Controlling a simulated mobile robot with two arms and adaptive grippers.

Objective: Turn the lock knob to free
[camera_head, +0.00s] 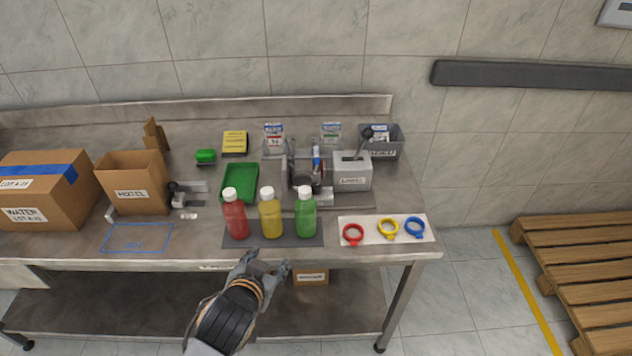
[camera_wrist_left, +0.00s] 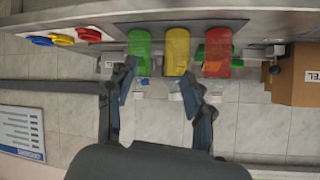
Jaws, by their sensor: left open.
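A small machine (camera_head: 304,174) stands at the back middle of the table. Beside it is a grey labelled box (camera_head: 351,177) with a lever ending in a black ball (camera_head: 367,133). I cannot tell for certain which part is the lock knob, or its setting; the parts are too small. My left gripper (camera_head: 266,268) is open and empty just off the table's front edge, well short of the machine. In the left wrist view its spread fingers (camera_wrist_left: 160,80) point toward the bottles, with nothing between them.
Red (camera_head: 235,217), yellow (camera_head: 270,215) and green (camera_head: 306,215) bottles stand on a dark mat between gripper and machine. Coloured rings (camera_head: 388,229) lie at right. A green tray (camera_head: 240,184), a HOTEL carton (camera_head: 134,186) and a dark-knobbed fixture (camera_head: 178,197) are left.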

